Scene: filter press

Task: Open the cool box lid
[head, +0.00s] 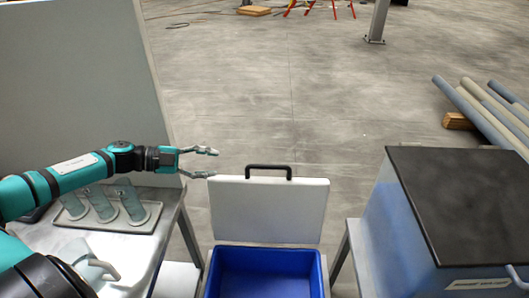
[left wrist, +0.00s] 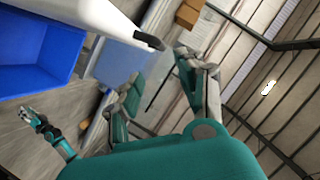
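The cool box is a blue open-topped box (head: 265,272) at the bottom middle of the head view. Its white lid (head: 268,212) stands raised upright at the far side, with a black handle (head: 268,169) on its upper edge. The blue inside shows. My left gripper (head: 214,163) is open and empty, just left of the lid's upper left corner and apart from the handle. In the left wrist view the lid (left wrist: 85,14), its handle (left wrist: 149,41) and the blue box (left wrist: 35,50) show beyond the open fingers. My right gripper (left wrist: 34,117) shows small there, apparently open and empty.
On the right is a blue container with a black top (head: 460,190). Pipes (head: 490,108) lie farther back.

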